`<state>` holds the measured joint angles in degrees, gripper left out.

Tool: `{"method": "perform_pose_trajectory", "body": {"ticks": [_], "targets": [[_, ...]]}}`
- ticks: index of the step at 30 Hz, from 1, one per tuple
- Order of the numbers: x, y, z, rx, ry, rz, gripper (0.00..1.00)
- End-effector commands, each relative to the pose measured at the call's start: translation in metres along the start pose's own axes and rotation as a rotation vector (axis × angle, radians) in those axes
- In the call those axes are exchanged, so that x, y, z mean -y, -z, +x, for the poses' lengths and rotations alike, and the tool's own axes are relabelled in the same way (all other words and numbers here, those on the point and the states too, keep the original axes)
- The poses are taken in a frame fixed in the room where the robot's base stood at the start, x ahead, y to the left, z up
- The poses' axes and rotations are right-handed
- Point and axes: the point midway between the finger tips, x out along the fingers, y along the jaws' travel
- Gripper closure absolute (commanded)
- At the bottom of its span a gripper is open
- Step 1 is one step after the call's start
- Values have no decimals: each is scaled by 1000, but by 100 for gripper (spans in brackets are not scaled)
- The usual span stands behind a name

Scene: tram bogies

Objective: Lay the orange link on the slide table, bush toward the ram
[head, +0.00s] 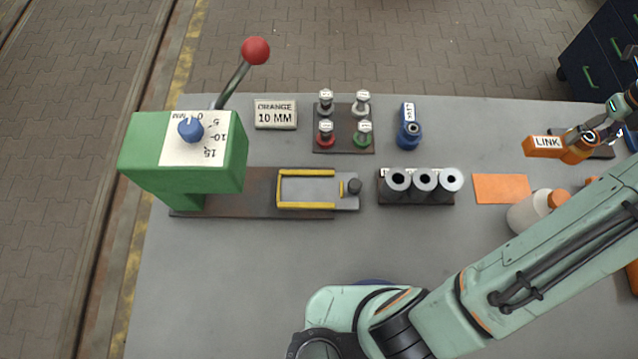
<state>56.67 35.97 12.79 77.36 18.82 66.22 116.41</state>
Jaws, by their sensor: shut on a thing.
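The orange link (544,146) is at the right of the head view, with a white LINK label on its flat end and a round orange bush end (580,149) to the right. My gripper (597,138) is shut on the link near its round end; the fingers are partly hidden. The slide table (309,190) has a yellow U-shaped edge and a dark knob at its right end; it is empty. The ram belongs to the green press (183,160) at the left, with a red-balled lever, a blue knob and a millimetre scale. The ram itself is hidden.
An "ORANGE 10 MM" sign (276,115), a rack of several small tools (344,142), a blue link (408,128), a block of three grey sleeves (424,182), an orange mat (501,188) and a white bottle (528,212) stand on the grey bench. The bench front left is clear.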

Motion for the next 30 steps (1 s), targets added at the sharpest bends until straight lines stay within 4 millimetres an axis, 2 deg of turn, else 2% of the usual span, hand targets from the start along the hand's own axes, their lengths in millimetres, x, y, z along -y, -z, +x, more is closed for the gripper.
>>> {"method": "perform_pose_trajectory", "body": {"ticks": [22,26,30], "targets": [[0,0,-1,1,1,-18,98],[3,-2,-1,1,1,-122,98],[7,-4,4,0,-1,-331,98]]}}
